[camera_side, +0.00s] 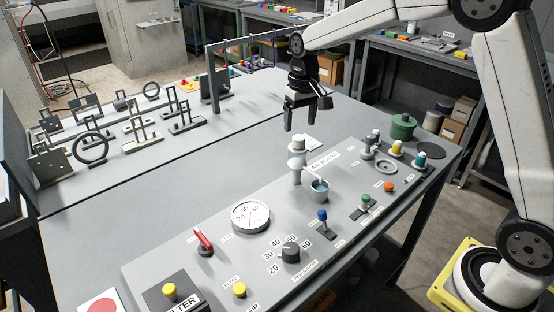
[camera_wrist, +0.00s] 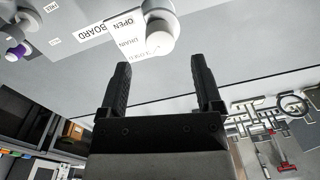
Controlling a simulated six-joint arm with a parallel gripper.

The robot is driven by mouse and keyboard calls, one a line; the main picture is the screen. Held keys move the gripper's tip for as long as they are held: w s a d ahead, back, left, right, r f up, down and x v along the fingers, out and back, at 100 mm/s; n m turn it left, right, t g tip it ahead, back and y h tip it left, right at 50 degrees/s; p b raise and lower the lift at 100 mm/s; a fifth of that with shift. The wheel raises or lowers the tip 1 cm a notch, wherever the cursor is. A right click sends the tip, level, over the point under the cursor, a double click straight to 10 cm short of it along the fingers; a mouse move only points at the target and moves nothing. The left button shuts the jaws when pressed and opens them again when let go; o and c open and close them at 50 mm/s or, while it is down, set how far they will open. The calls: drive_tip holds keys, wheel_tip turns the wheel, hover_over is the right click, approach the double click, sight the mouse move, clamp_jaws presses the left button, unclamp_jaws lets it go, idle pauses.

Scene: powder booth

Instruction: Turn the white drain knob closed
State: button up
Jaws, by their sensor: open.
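Contact with the knob is not visible.
A round gauge (camera_side: 251,217), a red lever (camera_side: 203,240), a black dial (camera_side: 290,253) and a blue-tipped toggle (camera_side: 322,216) share the panel. Frames and rings (camera_side: 90,150) stand on the table at left. The table between is clear.

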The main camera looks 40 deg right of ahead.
sight(300, 137)
drive_tip(key=shift+r, duration=1.8)
drive_tip(key=shift+s+f, duration=0.1)
drive_tip(key=shift+s, duration=0.05)
drive_tip(key=s+a+f+n+t, duration=0.1)
drive_tip(key=s+f, duration=0.5)
drive_tip(key=s, duration=0.4)
drive_tip(key=s+f+n+t, duration=0.1)
drive_tip(key=s+f, duration=0.4)
drive_tip(key=s, duration=0.5)
drive_tip(key=shift+s+a+f+t, duration=0.3)
drive_tip(key=shift+s+a+f, duration=0.05)
drive_tip(key=shift+a, duration=0.05)
